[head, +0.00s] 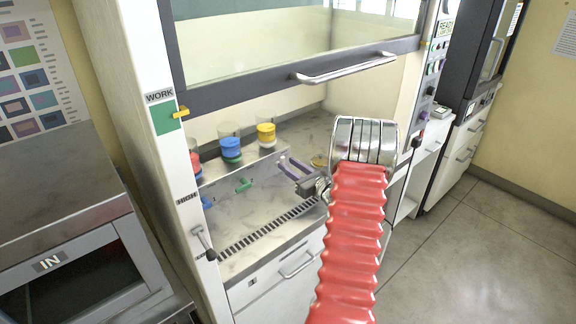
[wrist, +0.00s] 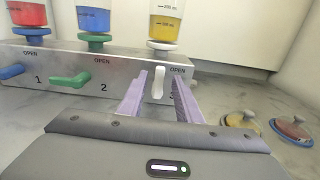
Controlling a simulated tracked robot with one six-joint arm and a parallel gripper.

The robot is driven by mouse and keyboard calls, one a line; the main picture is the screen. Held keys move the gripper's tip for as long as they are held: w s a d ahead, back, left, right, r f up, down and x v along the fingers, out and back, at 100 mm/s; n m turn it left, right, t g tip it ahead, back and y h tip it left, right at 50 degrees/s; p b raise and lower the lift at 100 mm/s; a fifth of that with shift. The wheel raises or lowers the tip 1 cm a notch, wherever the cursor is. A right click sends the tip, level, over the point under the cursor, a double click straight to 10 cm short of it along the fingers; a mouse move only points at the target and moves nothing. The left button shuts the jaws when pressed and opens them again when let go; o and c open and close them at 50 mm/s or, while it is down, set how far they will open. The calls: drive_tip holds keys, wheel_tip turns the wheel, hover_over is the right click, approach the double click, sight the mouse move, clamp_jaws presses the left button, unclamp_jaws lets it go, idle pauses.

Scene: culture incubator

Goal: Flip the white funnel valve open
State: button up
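The white valve handle (wrist: 158,84) is on the front of the metal manifold (wrist: 125,75), below the funnel with yellow liquid (wrist: 166,22). It stands roughly upright in the picture, just left of an OPEN label. My gripper (wrist: 159,84) is open, with one purple finger left of the handle and one right. I cannot tell whether either finger touches it. In the head view my gripper (head: 288,170) reaches under the raised sash to the manifold; the white handle is not distinguishable there.
A green handle (wrist: 70,80) and a blue handle (wrist: 12,71) point left on the same manifold. The sash (head: 290,75) hangs above my arm.

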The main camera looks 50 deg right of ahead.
drive_tip(key=s, duration=0.4)
drive_tip(key=s+a, duration=0.1)
drive_tip(key=s, duration=0.7)
drive_tip(key=shift+s+a, duration=0.1)
drive_tip(key=shift+a, duration=0.15)
